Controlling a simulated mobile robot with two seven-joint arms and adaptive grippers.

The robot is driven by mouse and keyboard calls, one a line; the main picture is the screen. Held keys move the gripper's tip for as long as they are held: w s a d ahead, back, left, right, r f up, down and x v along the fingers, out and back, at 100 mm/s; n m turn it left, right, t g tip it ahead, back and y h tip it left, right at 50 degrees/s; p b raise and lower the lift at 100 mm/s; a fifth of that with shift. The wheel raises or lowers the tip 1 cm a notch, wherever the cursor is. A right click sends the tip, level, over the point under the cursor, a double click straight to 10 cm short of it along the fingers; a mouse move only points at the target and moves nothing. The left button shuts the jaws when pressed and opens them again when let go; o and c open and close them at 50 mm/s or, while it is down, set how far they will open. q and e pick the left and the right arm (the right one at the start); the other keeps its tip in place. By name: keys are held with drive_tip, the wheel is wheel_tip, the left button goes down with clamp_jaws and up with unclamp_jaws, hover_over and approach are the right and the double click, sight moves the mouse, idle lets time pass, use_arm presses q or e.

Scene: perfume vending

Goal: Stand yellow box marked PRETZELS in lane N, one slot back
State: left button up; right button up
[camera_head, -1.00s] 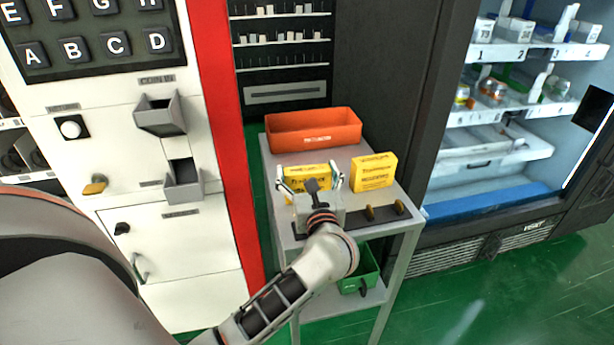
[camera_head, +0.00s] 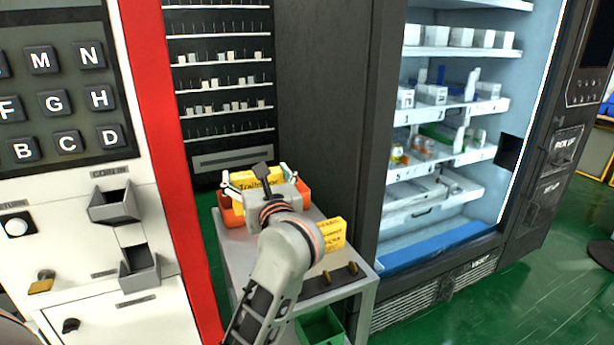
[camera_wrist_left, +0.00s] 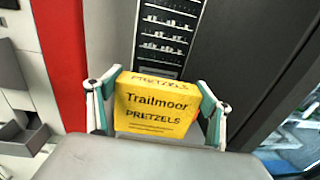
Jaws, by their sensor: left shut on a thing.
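The yellow box marked PRETZELS (camera_wrist_left: 155,105) is upright between the two fingers of my left gripper (camera_wrist_left: 150,90), its printed face towards the left wrist view. In the head view the same box (camera_head: 243,182) shows partly behind my left gripper (camera_head: 258,179), raised above the cart. The gripper is shut on its sides. The keypad of the white machine has a key lettered N (camera_head: 91,55). No lane labelled N can be read in these views. My right gripper is not in view.
A second yellow box (camera_head: 332,235) stands on the grey cart (camera_head: 352,283). An orange bin (camera_head: 306,191) is behind my gripper; a green bin (camera_head: 320,328) is below. A dark shelf rack (camera_head: 222,118) with small items stands behind the red panel (camera_head: 162,130). An open lit cabinet (camera_head: 455,180) is at right.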

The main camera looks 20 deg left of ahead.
use_arm(q)
drive_tip(key=shift+s+f, duration=0.1)
drive_tip(key=shift+s, duration=0.1)
drive_tip(key=s+d+f+m+t+h+p, duration=0.3)
drive_tip(key=s+d+f+m+t+h, duration=0.2)
drive_tip(key=s+d+f+m+h, duration=0.4)
drive_tip(key=s+d+f+h, duration=0.4)
drive_tip(key=f, duration=0.2)
drive_tip(key=shift+s+d+f, duration=0.25)
drive_tip(key=shift+f, duration=0.05)
